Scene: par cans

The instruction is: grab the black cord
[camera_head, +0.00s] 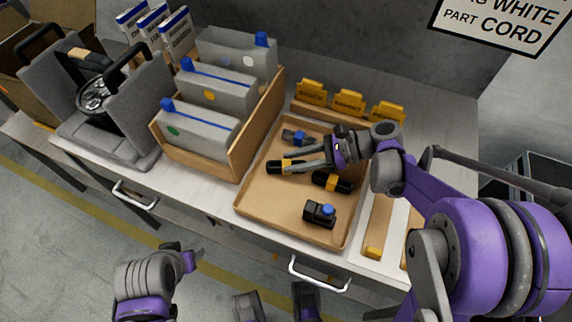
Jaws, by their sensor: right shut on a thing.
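My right gripper (287,166) reaches into the shallow brown tray (255,205) from the right. It is shut on a black piece with a yellow band (275,167) at the tray's left side. A second black piece with a yellow band (332,181) lies just right of it, below my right wrist. A black piece with a blue part (294,137) lies at the tray's back, and another (319,212) near its front. A dark coil (92,97) shows in the open grey case. My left gripper (180,255) is low at the lower left, in front of the bench; its jaws are unclear.
A wooden rack (241,167) with grey boxes stands left of the tray. Yellow labelled cards (349,102) stand behind it. The open grey case (130,140) is at the left. A sign (505,22) mentions a white part cord. Drawer handles (318,275) stick out in front.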

